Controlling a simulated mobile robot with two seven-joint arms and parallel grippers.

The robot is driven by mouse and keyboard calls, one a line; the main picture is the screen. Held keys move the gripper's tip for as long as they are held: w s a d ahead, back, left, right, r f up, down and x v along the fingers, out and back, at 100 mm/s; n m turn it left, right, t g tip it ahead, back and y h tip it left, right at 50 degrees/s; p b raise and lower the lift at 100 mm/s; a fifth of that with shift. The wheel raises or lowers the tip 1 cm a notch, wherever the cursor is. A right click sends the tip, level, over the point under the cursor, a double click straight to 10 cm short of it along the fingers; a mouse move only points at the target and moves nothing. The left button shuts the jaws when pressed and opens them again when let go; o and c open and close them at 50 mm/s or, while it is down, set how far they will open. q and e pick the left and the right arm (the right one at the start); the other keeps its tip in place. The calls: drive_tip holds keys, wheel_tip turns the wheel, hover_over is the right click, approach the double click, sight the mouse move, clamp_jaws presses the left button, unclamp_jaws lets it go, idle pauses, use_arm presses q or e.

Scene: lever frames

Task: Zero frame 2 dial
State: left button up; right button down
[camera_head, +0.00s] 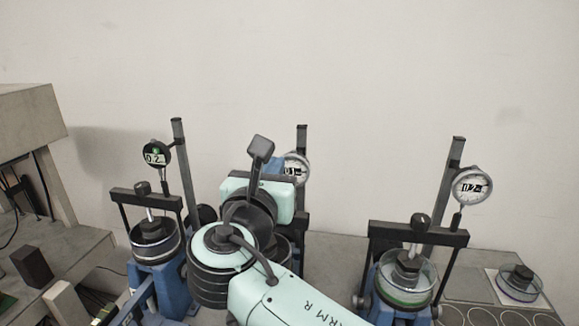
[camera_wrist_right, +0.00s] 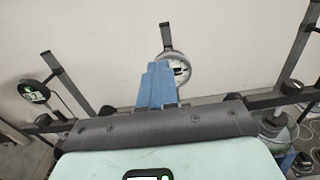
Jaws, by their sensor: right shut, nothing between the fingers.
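Three dial gauges stand on lever frames along the wall. The left dial (camera_head: 155,154) is black with a green-lit spot and a label like "0.2"; it also shows in the wrist view (camera_wrist_right: 34,92). The middle dial (camera_head: 299,168) is white-faced, its label partly hidden by my right arm. The right dial (camera_head: 471,186) is white-faced, with a label like "02". My right gripper (camera_head: 273,165), blue-fingered, is shut and empty in front of the middle dial. In the wrist view its fingers (camera_wrist_right: 159,66) point at that dial (camera_wrist_right: 181,70) and overlap it; contact cannot be told. My left gripper is out of view.
The left frame's cell (camera_head: 154,252) and right frame's cell (camera_head: 406,298) stand either side of my arm. A loose round cell (camera_head: 518,288) sits at far right. A dark block (camera_head: 32,267) lies at far left. The wall behind is bare.

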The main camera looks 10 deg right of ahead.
drive_tip(key=p, duration=0.2)
hover_over(292, 171)
drive_tip(key=s+a, duration=0.2)
drive_tip(key=s, duration=0.1)
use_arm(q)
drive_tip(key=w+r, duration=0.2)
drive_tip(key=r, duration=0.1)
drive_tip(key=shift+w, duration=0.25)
use_arm(e)
drive_tip(key=shift+w, duration=0.85)
drive_tip(key=shift+f, duration=0.15)
